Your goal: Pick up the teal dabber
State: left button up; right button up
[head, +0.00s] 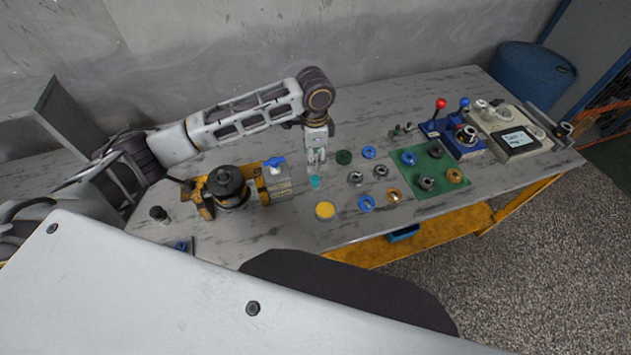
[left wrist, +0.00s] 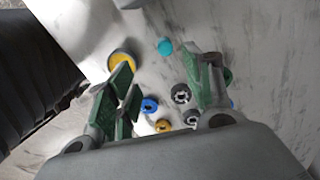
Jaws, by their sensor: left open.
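The teal dabber (head: 315,182) stands on the table, just under my left gripper (head: 317,158) in the head view. In the left wrist view the teal dabber (left wrist: 165,47) shows as a small round teal top, ahead of and between the two fingers. My left gripper (left wrist: 165,88) is open and empty, with its green-padded fingers apart. It looks to be above the dabber and not touching it. My right gripper is in neither view.
A yellow-topped round tin (head: 325,210) stands close to the dabber. Several blue, orange and metal rings lie to the right, some on a green mat (head: 440,182). A grey block with a blue knob (head: 276,178) and a black motor part (head: 227,183) stand to the left.

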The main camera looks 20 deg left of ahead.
aim_at(315, 178)
pick_arm(q)
jog(key=shift+w+f, duration=0.15)
jog(key=shift+f, duration=4.2)
jog(key=shift+f, duration=0.15)
jog(key=shift+w+f+p, duration=0.25)
jog(key=shift+f+p, duration=0.15)
jog(key=shift+f, duration=0.6)
jog(key=shift+w+f, duration=0.1)
jog(key=shift+f, duration=1.35)
jog(key=shift+c, duration=0.2)
jog(key=c, duration=1)
